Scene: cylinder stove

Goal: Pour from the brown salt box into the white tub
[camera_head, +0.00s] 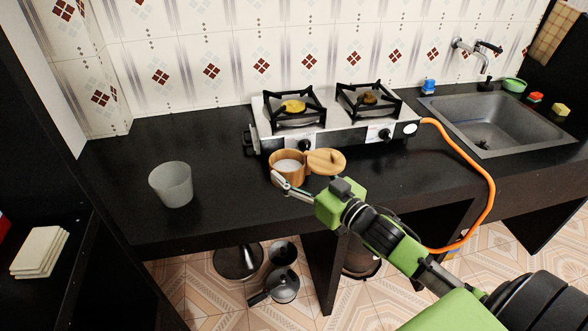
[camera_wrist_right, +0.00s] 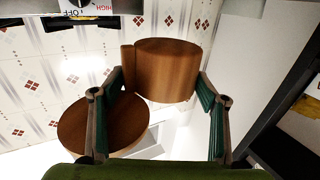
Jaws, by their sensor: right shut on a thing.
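The brown salt box (camera_head: 299,180) is a round wooden pot with white salt inside, in front of the stove in the head view. Its round wooden lid (camera_head: 327,161) is swung out to the right, so the top is open. My right gripper (camera_head: 284,184) is shut on the box from the front. In the right wrist view the box (camera_wrist_right: 166,70) shows between the fingers (camera_wrist_right: 165,95), with the lid (camera_wrist_right: 100,128) at lower left. The box looks upright; I cannot tell whether it touches the counter. The white tub (camera_head: 171,186) stands upright on the counter at left. My left gripper is not in view.
A two-burner stove (camera_head: 325,133) stands close behind the box. An orange hose (camera_head: 484,185) runs from it over the counter edge. A sink (camera_head: 490,118) is at right. The black counter (camera_head: 225,180) is clear between the tub and the box.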

